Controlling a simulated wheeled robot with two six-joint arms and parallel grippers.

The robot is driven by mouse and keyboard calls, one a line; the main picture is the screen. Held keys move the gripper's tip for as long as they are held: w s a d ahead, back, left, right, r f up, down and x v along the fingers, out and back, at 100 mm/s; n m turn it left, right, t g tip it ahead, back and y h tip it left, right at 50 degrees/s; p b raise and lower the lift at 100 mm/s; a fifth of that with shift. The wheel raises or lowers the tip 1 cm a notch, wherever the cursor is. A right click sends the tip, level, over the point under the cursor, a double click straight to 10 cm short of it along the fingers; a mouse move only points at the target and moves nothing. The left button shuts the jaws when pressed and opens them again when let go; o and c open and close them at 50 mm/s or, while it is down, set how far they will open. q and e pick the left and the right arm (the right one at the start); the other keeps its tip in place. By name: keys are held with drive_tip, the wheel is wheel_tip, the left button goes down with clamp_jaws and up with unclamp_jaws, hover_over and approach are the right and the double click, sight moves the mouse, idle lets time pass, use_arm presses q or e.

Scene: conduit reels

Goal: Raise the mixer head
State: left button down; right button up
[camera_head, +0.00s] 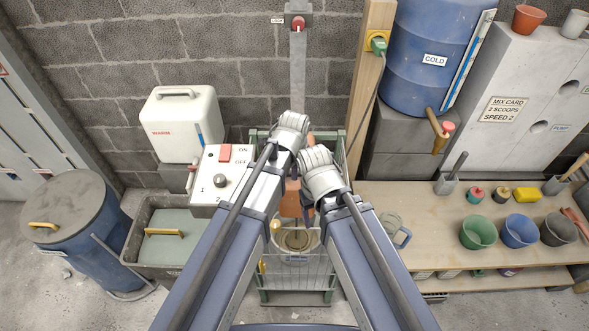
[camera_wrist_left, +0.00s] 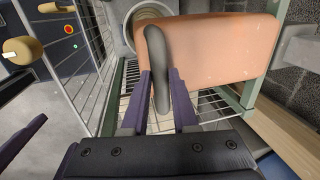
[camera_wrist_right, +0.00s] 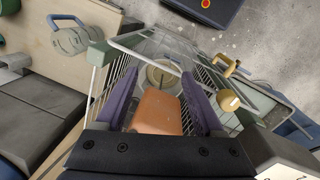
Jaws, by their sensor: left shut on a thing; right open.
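The mixer head is an orange block (camera_head: 291,203), partly hidden behind my arms in the head view. It also shows in the left wrist view (camera_wrist_left: 220,48) and the right wrist view (camera_wrist_right: 158,112). My left gripper (camera_wrist_left: 163,88) is shut on a dark curved handle (camera_wrist_left: 158,55) at the head's side. My right gripper (camera_wrist_right: 159,80) is open, with the mixer head seen between and beyond its fingers; I cannot tell whether they touch it. A round bowl (camera_head: 297,255) stands below, inside a wire guard (camera_head: 312,276) on a green frame.
A white control box (camera_head: 206,196) with a red switch and a dial stands left of the mixer. A workbench (camera_head: 390,196) with coloured pots and a glass jug (camera_head: 391,224) is at right. A grey trough (camera_head: 150,268) and a blue lidded bin (camera_head: 85,250) stand at left.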

use_arm(q)
wheel_tip(320, 180, up, 25)
drive_tip(key=p, duration=2.5)
drive_tip(key=shift+w+r, duration=0.2)
drive_tip(key=c, duration=0.7)
unclamp_jaws()
drive_tip(key=shift+s, duration=0.15)
